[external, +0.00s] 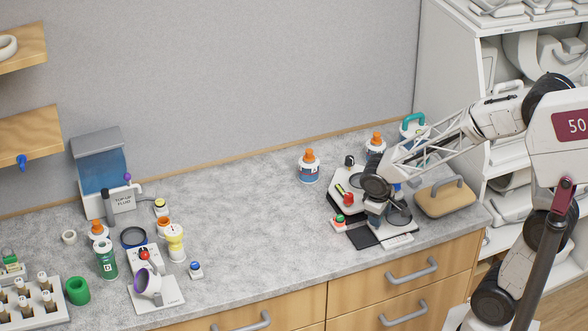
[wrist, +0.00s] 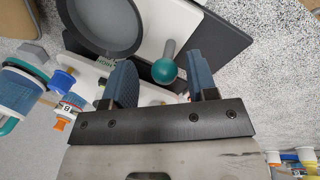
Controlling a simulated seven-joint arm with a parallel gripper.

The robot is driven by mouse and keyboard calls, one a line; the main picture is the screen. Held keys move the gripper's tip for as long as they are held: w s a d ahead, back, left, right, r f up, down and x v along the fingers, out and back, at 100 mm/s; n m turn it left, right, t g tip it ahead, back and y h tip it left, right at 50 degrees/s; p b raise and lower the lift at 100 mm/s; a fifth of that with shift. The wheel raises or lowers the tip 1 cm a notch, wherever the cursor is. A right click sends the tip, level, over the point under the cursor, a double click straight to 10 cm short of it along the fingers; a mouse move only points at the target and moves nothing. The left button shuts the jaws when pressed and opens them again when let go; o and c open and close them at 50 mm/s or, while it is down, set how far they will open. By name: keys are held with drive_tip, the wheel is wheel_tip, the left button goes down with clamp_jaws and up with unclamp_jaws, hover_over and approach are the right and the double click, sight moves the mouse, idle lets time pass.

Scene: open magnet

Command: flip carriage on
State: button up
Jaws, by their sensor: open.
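No part labelled as the carriage can be made out. In the wrist view a teal ball knob (wrist: 165,71) on a short grey lever shows between the two blue fingers of my gripper (wrist: 161,78). The fingers are open and apart, with nothing visibly held; whether either touches the knob cannot be told. The lever lies over a white and black device (wrist: 228,42) with a round dark grey pan (wrist: 100,22). In the external view my gripper (external: 377,216) is low over this device (external: 395,241), and hides part of it; the lever is not clear there.
A white panel with a red knob (external: 348,199) and a small box with a green button (external: 339,221) stand left of my gripper. A tan block with a grey handle (external: 446,198) is right. Orange-capped bottles (external: 309,167) stand behind. The counter's middle is clear.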

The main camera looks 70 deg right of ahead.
drive_tip(key=r, duration=0.2)
drive_tip(key=a+r, duration=0.1)
drive_tip(key=r, duration=0.4)
drive_tip(key=shift+w+a+r, duration=0.15)
drive_tip(key=shift+r, duration=0.1)
drive_tip(key=shift+a+r, duration=0.1)
drive_tip(key=s+a+r+n+t+y, duration=0.1)
drive_tip(key=s+a+r, duration=0.2)
drive_tip(key=s+a, duration=0.3)
drive_tip(key=s+a+r+n+t+y, duration=0.1)
drive_tip(key=s+a+r, duration=0.3)
drive_tip(key=s, duration=0.4)
drive_tip(key=shift+s+a+r+t, duration=0.3)
drive_tip(key=shift+s+a+t, duration=0.15)
drive_tip(key=shift+a, duration=0.45)
drive_tip(key=shift+o, duration=0.4)
drive_tip(key=shift+w, duration=0.2)
